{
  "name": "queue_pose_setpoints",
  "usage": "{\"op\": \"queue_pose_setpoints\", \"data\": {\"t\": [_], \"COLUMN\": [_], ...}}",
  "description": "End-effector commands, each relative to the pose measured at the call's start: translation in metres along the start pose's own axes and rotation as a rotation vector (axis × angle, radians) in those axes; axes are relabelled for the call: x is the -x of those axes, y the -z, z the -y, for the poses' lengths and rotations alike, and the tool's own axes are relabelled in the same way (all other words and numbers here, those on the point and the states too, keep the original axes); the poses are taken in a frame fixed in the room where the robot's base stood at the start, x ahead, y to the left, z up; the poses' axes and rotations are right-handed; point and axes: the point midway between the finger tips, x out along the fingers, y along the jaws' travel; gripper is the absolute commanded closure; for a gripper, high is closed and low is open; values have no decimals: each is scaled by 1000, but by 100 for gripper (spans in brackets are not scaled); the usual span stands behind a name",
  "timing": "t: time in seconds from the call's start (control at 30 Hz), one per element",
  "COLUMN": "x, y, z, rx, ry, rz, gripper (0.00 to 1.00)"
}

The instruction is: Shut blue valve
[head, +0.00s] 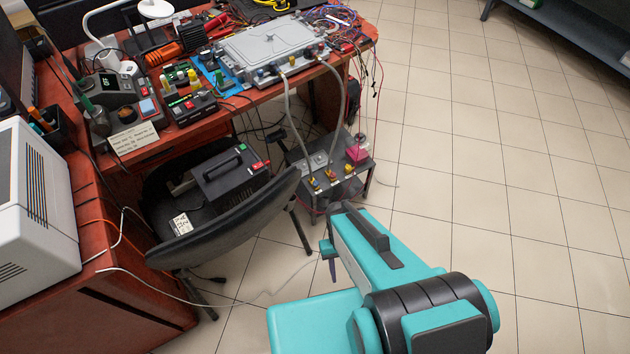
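A small low stand (352,192) on the floor carries a pump-like unit with hose fittings. A small blue part (315,183), possibly the blue valve, sits at its front left beside an orange-red one (331,176) and a yellow one (348,169). Two grey hoses (292,118) run up from there to a silver metal box (270,50) on the desk. A dark blue fitting (260,73) shows on that box's front edge. Handle positions are too small to tell. My gripper (330,262) is partly hidden by my teal arm, below and apart from the stand; its fingers are unclear.
A black chair (235,215) with a black case (230,172) on it stands left of the stand. The red-brown desk (190,130) is crowded with electronics and loose wires. A pink item (357,151) sits on the stand. The tiled floor at right is clear.

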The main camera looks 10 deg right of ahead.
Motion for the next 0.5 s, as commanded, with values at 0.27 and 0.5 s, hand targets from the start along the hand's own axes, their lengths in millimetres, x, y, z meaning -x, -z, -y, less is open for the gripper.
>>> {"op": "queue_pose_setpoints", "data": {"t": [0.27,0.5], "x": [5,28], "y": [26,89], "z": [0,-2], "rx": [28,115], "ry": [0,-7], "rz": [-26,-96], "gripper": [61,61]}}
